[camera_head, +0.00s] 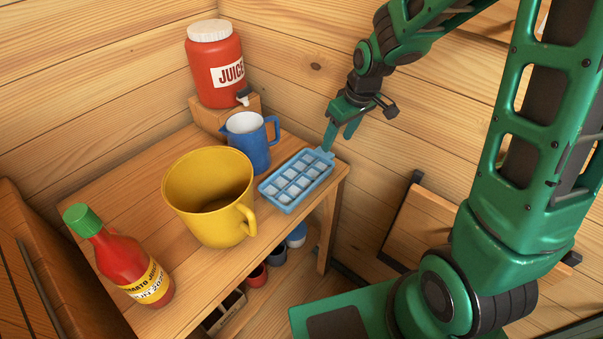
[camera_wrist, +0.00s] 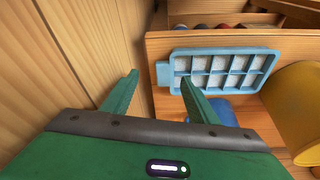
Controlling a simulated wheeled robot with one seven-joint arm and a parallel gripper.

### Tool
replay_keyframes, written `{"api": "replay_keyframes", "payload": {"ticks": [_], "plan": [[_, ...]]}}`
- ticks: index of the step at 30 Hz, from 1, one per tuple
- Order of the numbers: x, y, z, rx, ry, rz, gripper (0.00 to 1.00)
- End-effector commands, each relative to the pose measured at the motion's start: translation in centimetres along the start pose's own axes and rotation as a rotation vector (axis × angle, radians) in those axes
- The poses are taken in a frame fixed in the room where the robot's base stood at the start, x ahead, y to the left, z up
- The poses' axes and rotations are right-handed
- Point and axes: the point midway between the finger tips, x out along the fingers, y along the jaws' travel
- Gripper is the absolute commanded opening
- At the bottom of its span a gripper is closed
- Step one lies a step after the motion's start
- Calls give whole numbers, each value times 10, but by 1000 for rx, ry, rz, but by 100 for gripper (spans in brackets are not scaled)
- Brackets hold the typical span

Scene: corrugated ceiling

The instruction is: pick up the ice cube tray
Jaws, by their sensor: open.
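The ice cube tray (camera_head: 296,180) is blue with pale cubes in its cells. It lies flat on the wooden table near the right edge, its tab pointing toward the back right. In the wrist view the tray (camera_wrist: 222,72) lies ahead of the fingers, its tab at the left end. My gripper (camera_head: 340,135) is open and empty, close to the tab end of the tray in the head view. In the wrist view my gripper (camera_wrist: 158,85) has its fingers apart with the right finger overlapping the near side of the tray in the picture. Whether it touches is unclear.
A blue pitcher (camera_head: 247,150) and a large yellow mug (camera_head: 205,205) stand left of the tray. A red juice jar (camera_head: 214,70) sits on a wooden block (camera_head: 222,115) behind. A red bottle (camera_head: 125,260) stands front left. The wooden wall (camera_head: 330,70) rises close behind my gripper.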

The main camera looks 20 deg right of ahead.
Motion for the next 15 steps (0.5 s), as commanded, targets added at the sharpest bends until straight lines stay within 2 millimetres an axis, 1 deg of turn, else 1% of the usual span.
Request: {"api": "replay_keyframes", "payload": {"ticks": [1, 3, 8, 10, 15], "plan": [[7, -3, 0, -4, -2, -2, 54], [13, -5, -1, -7, -2, -3, 54], [21, -7, -2, -10, -1, -3, 54], [28, -8, -1, -10, -3, -3, 54], [52, -13, 2, -11, -4, -4, 54]]}}
